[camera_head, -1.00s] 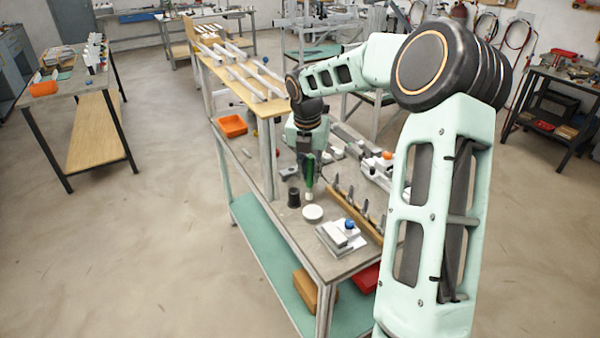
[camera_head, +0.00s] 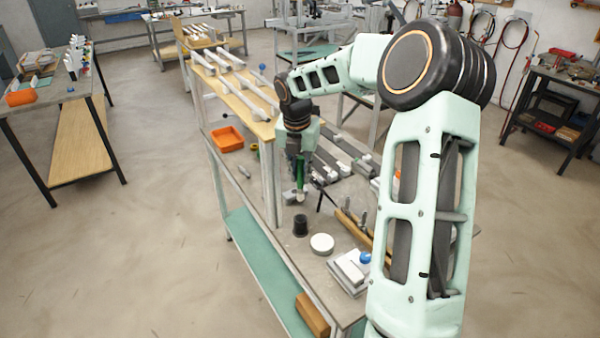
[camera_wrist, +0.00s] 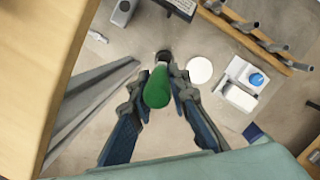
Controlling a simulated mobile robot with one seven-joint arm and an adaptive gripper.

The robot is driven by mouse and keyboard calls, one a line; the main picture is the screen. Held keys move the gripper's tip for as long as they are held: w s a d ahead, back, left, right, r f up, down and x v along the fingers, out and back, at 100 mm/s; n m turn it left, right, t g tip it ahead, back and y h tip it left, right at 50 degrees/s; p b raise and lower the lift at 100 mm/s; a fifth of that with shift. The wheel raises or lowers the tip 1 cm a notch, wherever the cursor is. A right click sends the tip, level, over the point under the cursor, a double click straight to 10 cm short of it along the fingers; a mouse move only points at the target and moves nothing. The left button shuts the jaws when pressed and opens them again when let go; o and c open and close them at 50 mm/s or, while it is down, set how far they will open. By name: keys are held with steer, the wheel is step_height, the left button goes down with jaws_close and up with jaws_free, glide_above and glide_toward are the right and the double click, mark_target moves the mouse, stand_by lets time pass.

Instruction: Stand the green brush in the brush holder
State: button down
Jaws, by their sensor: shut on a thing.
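The green brush (camera_head: 301,168) hangs about upright from my gripper (camera_head: 297,156), with its pale end down. In the wrist view the brush (camera_wrist: 157,92) is between the two fingers of my gripper (camera_wrist: 160,86), which are shut on it. The black, cup-like brush holder (camera_head: 300,226) stands on the grey bench in front of the brush in the head view. In the wrist view the holder (camera_wrist: 164,56) shows just past the brush's pale end, partly hidden. The brush appears apart from the holder.
A round white disc (camera_head: 321,243) lies beside the holder. A white block (camera_head: 349,270) with a blue knob and a wooden rack (camera_head: 353,226) with grey pegs are to the right. A raised wooden shelf (camera_head: 240,95) and its post stand close on the left.

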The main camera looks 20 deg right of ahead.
mark_target(300, 197)
steer(key=shift+s+f+b, duration=0.1)
steer(key=shift+f+b, duration=0.25)
steer(key=shift+f, duration=0.85)
step_height(300, 197, down, 4)
steer(key=b, duration=0.4)
steer(key=shift+f+b, duration=1)
steer(key=shift+f, duration=1.35)
steer(key=c, duration=1.7)
jaws_free()
steer(key=shift+c, duration=0.2)
steer(key=shift+r, duration=0.1)
step_height(300, 197, up, 12)
steer(key=s+a, duration=0.1)
steer(key=shift+s+a, duration=0.15)
steer(key=shift+s, duration=0.25)
